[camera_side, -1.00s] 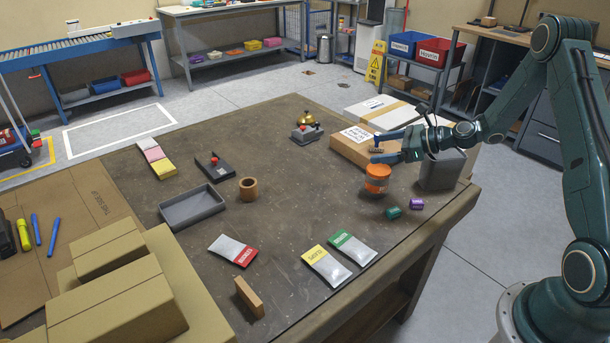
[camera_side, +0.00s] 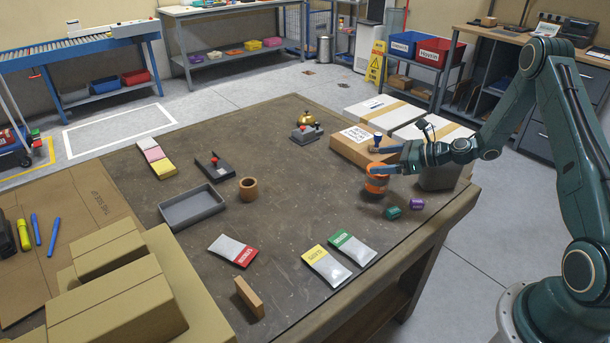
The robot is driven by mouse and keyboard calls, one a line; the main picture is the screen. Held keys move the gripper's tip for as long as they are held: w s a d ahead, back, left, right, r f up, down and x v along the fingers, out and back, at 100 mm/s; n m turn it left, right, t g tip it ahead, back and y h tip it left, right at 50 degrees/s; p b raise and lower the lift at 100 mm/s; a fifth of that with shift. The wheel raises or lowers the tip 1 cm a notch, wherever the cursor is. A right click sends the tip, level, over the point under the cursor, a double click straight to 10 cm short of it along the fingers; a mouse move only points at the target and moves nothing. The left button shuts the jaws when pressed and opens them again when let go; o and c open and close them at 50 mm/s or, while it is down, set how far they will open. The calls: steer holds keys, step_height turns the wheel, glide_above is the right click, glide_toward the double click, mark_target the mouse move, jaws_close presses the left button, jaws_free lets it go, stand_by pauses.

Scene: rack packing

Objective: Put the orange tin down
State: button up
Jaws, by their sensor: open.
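The orange tin (camera_side: 376,185) stands upright on the dark table near its right side, with a pale label partly hidden by my gripper. My gripper (camera_side: 380,155) is open, reaching in from the right at about the height of the tin's top. Its nearer blue-tipped finger crosses in front of the upper part of the tin, and the other finger shows further back. I cannot tell whether a finger touches the tin.
A cardboard box (camera_side: 350,149) with a label lies just behind the tin, and a grey bin (camera_side: 437,178) stands to its right. A green piece (camera_side: 393,212) and a purple piece (camera_side: 417,204) lie close in front.

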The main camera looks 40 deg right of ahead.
mark_target(377, 181)
steer(key=shift+f, duration=0.15)
steer(key=shift+f, duration=0.6)
steer(key=shift+w+a+f, duration=0.2)
steer(key=shift+w+f, duration=0.15)
steer(key=shift+f, duration=0.35)
steer(key=shift+w+a+f, duration=0.2)
steer(key=shift+w+f, duration=0.15)
steer(key=shift+f, duration=0.3)
steer(key=shift+w+a+f, duration=0.2)
steer(key=shift+w+a, duration=0.05)
steer(key=shift+w, duration=0.3)
steer(key=c, duration=1.5)
steer(key=shift+r, duration=0.2)
